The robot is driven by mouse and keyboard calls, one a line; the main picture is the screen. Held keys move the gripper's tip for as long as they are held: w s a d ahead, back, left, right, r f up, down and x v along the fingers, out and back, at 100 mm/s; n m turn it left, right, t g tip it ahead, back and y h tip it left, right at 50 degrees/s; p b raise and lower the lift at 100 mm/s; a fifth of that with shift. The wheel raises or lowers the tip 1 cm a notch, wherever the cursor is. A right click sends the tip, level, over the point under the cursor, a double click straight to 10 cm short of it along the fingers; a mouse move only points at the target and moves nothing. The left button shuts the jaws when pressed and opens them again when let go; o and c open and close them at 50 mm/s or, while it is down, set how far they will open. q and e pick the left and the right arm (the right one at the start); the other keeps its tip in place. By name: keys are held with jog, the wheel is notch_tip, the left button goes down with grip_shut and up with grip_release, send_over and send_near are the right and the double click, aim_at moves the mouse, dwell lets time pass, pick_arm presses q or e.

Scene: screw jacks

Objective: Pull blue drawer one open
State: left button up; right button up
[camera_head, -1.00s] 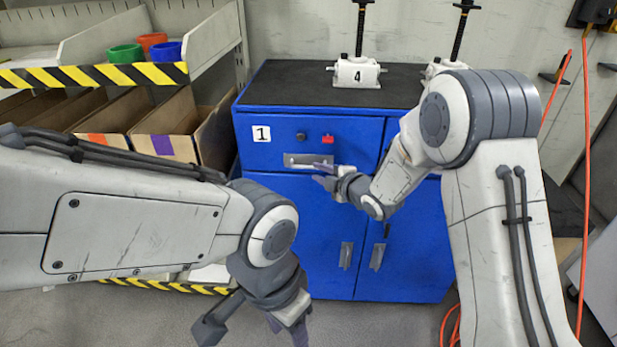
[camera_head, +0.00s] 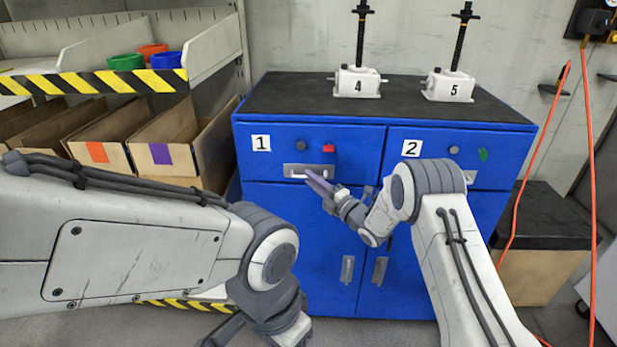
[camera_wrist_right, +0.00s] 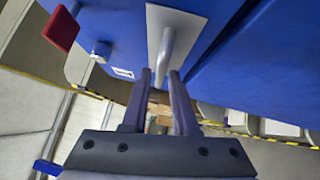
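Blue drawer one (camera_head: 350,150), marked by a label 1 (camera_head: 261,143), is at the upper left of the blue cabinet; its front looks flush. Its metal handle (camera_head: 299,174) is on the lower part of the front, and also shows in the right wrist view (camera_wrist_right: 167,48). My right gripper (camera_head: 312,180) is at the handle. In the right wrist view its two fingers (camera_wrist_right: 161,78) are apart, with the handle's near end around the gap between their tips; I cannot tell whether they touch it. My left gripper (camera_head: 262,335) hangs low, its fingertips cut off by the frame.
Drawer two (camera_head: 480,160) is to the right, cabinet doors (camera_head: 300,235) below. Screw jacks 4 (camera_head: 357,84) and 5 (camera_head: 449,87) stand on the dark top. Shelves with cardboard bins (camera_head: 170,140) are on the left. An orange cable (camera_head: 593,200) hangs at right.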

jog(key=shift+x, duration=1.05)
jog(key=shift+c, duration=0.4)
grip_shut()
jog(key=shift+d, duration=0.1)
